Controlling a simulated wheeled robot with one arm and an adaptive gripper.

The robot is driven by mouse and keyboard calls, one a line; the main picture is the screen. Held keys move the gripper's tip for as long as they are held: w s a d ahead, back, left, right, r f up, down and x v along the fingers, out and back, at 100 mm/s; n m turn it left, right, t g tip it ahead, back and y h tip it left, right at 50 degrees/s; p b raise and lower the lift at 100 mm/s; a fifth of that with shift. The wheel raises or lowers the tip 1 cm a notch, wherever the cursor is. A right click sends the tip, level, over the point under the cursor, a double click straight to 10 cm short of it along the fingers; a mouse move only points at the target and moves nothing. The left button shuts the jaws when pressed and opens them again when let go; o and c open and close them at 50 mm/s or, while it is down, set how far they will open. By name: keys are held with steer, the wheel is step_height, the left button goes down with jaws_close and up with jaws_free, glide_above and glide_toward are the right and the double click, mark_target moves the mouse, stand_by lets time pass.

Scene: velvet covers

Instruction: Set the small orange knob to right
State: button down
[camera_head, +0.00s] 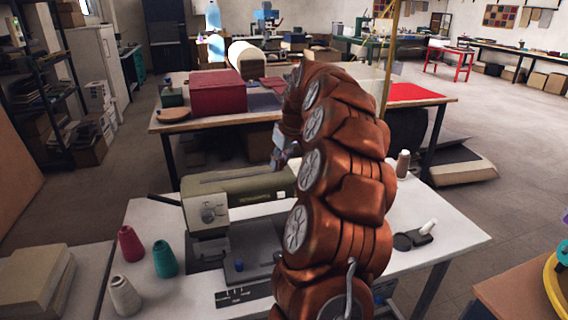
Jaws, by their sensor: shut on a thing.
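I cannot make out the small orange knob in the head view. My gripper (279,157) is small and partly hidden, at the upper right of the machine in the picture. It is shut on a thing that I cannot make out. I cannot tell how far the fingers are from the machine's body.
Thread cones in crimson (130,243), teal (164,259) and off-white (124,296) stand at the table's left. A small dark item with a white spool (428,228) lies at right. Behind is a table with a dark red box (218,93). The white table's right corner is mostly clear.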

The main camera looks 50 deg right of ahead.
steer(key=shift+s+d, duration=0.2)
steer(key=c, duration=1.2)
jaws_free()
steer(key=shift+s+d, duration=0.1)
steer(key=shift+s, duration=0.05)
steer(key=shift+o, duration=1.4)
steer(key=shift+r, duration=0.5)
steer(key=v, duration=1.1)
